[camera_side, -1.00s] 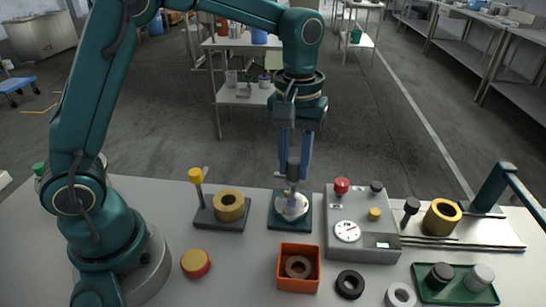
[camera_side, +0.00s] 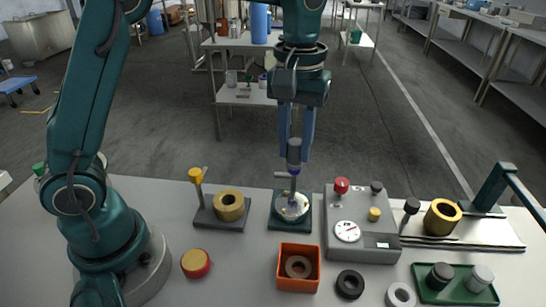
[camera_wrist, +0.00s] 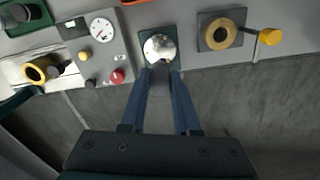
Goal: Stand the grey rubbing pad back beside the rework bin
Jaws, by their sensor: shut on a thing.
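My gripper (camera_side: 294,140) is shut on a grey cylindrical piece (camera_side: 294,156), which I take as the grey rubbing pad. It is held upright, above a silvery dome (camera_side: 292,208) on a dark green square base. A thin light rod shows between the piece and the dome; I cannot tell which it belongs to. In the wrist view the grey piece (camera_wrist: 159,84) sits between my fingers, just short of the dome (camera_wrist: 160,47). The orange bin (camera_side: 298,286), likely the rework bin, stands in front of the dome with a brown ring inside.
A grey gauge box (camera_side: 350,210) stands right of the dome. A yellow-handled stand with a brass ring (camera_side: 228,205) is at left. A black ring (camera_side: 350,284), a pale ring (camera_side: 401,296) and a green tray (camera_side: 455,298) lie right of the bin.

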